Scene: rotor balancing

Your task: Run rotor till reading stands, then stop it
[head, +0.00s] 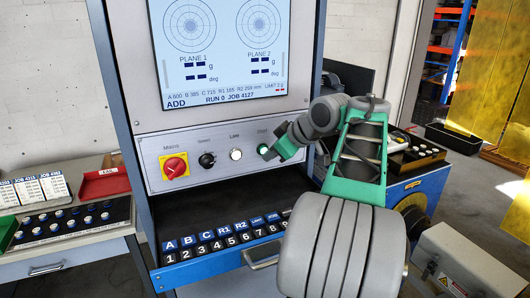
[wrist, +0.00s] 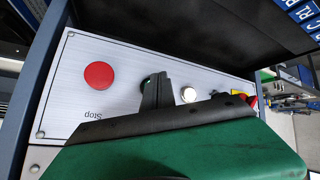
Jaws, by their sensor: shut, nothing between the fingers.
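The console screen (head: 224,50) shows dashes under PLANE 1 and PLANE 2, and "RUN 0 JOB 4127". On the panel below are the red-and-yellow mains switch (head: 174,167), a black knob (head: 207,160), a lit white lamp (head: 236,154) and the green start button (head: 264,149). My gripper (head: 268,154) is shut and empty, its fingertips at the start button; I cannot tell whether they touch it. In the wrist view the fingers (wrist: 156,84) mostly cover the start button (wrist: 146,83). The red stop button (wrist: 99,75) sits clear beside them; my arm hides it in the head view. The rotor is not identifiable.
A shelf below the panel holds blue and black lettered and numbered tiles (head: 215,240). A side table at left carries job cards (head: 40,188), a red tray (head: 105,182) and several dark pieces. A blue cabinet (head: 420,188) stands at right, behind my arm.

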